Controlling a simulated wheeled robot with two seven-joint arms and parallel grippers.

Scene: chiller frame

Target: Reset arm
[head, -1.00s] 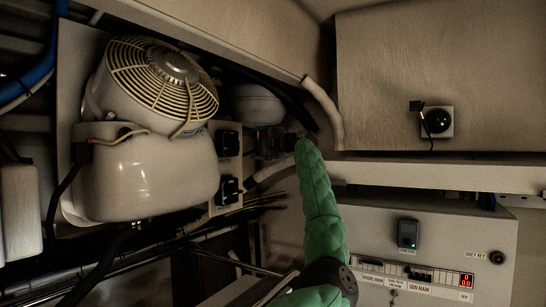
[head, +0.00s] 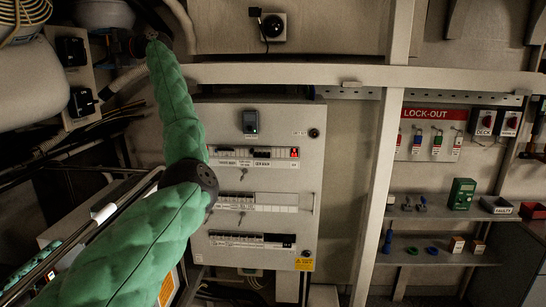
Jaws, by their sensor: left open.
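My left arm, in a green padded sleeve, reaches up from the lower left in the head view. My left gripper (head: 138,42) is at its far end, dark and small beside the pipes near the compressor unit. It is open, but its fingers are hard to make out against the dark fittings. I cannot tell whether it touches them. My right gripper is out of view.
A grey electrical panel (head: 313,165) with breaker rows stands in the middle. A pale upright post (head: 381,190) is right of it. A lock-out board (head: 428,140) hangs above shelves (head: 425,259) with small items. Pipes and a fan unit (head: 25,12) crowd the left.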

